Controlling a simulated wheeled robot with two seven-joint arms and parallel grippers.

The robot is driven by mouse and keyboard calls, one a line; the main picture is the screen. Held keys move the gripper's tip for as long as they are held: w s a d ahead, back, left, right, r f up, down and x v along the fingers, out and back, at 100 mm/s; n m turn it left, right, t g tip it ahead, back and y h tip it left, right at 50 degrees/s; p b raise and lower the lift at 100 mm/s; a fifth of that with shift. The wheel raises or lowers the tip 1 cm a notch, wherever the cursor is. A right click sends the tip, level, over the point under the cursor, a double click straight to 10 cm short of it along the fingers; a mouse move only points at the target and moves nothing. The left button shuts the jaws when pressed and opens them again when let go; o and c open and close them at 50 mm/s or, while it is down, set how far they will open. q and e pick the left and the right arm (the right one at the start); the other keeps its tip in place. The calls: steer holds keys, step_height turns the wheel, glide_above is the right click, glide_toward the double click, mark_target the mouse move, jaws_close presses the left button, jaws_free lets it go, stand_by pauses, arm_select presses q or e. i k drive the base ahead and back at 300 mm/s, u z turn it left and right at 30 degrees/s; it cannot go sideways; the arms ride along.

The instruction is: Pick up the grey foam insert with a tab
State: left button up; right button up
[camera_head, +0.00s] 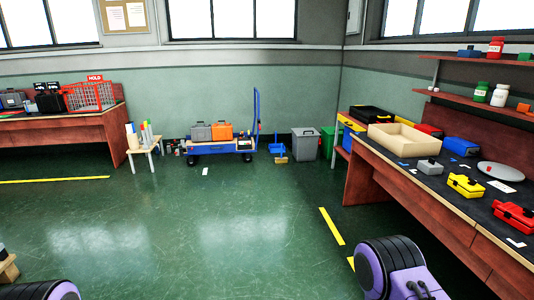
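A small grey block with a dark raised piece on top (430,167) sits on the dark top of the right workbench (390,160). It may be the grey foam insert with a tab, but it is too small to tell. It lies in front of a beige open tray (397,144) and behind a yellow case (466,185). Neither of my grippers is in view. Only purple parts of my arms show at the bottom left and bottom right, well short of the block.
A red case (514,216) and a round grey plate (500,172) share the right bench. Shelves with bottles hang above. A cart (218,147), a small stool (145,150) and a grey bin (305,144) stand at the back. The green floor between is clear.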

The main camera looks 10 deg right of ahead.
mark_target(429, 168)
steer(key=z, duration=0.3)
steer(key=i, duration=1.8)
steer(key=z, duration=1.6)
steer(key=i, duration=1.25)
steer(key=z, duration=0.85)
